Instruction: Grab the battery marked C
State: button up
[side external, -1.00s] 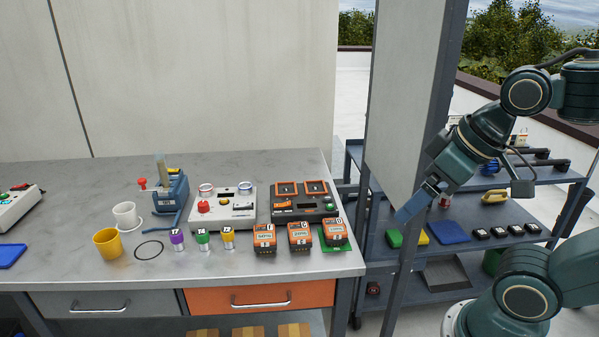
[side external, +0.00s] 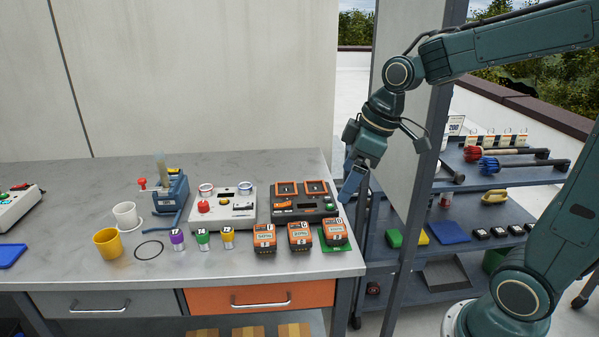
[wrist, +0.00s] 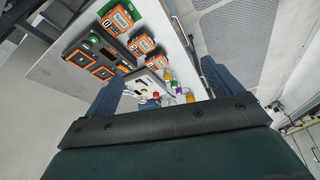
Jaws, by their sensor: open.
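The battery marked C (side external: 300,237) is an orange and black block standing on the workbench, in the middle of a row of three. It also shows in the wrist view (wrist: 143,43), upper middle. The battery to its left (side external: 265,239) carries a letter too small to read surely. The battery marked D (side external: 335,232) stands to its right on a green mat (side external: 338,248). My gripper (side external: 348,193) is open and empty, above the bench's right edge, up and right of the batteries. Its two fingers show apart in the wrist view.
A dark charger (side external: 303,204) with two orange-framed bays stands behind the batteries. A white tester (side external: 222,210), small cans (side external: 203,239) and a yellow cup (side external: 107,243) are further left. A grey post and a shelf cart (side external: 460,233) stand to the right.

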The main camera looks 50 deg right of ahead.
aim_at(300, 229)
jog(key=w+d+f+n+g+y, duration=0.1)
jog(key=w+d+f+n, duration=0.3)
jog(key=w+f, duration=0.5)
jog(key=shift+w+d+f+y, duration=0.25)
jog(key=shift+w+d+y, duration=0.3)
jog(key=shift+d, duration=0.4)
jog(key=shift+f, duration=0.1)
jog(key=shift+x, duration=4.2)
jog(key=shift+w, duration=0.1)
jog(key=shift+x, duration=2.6)
jog(key=shift+a, duration=0.1)
jog(key=shift+c, duration=0.2)
jog(key=c, duration=1.3)
